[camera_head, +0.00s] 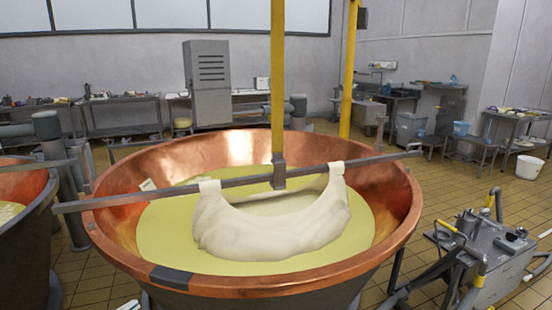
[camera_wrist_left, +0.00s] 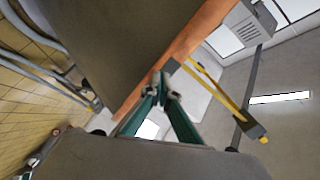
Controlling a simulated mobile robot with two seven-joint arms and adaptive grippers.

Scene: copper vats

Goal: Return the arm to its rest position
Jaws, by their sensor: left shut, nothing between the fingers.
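My left gripper (camera_wrist_left: 163,88) shows in the left wrist view, with its green fingers drawn together at the tips and nothing between them. Its tips appear in front of the copper rim of the vat, close to the edge in the picture; I cannot tell whether they touch it. In the head view I cannot make out the left gripper clearly. My right gripper is in neither view.
The copper vat (camera_head: 133,254) holds yellowish liquid (camera_head: 165,225). A white cloth (camera_head: 270,232) hangs from a grey bar (camera_head: 120,199) lying across it. A second vat (camera_head: 30,180) stands left. A grey wheeled machine (camera_head: 490,255) stands right. Tiled floor (camera_head: 450,195) is open behind it.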

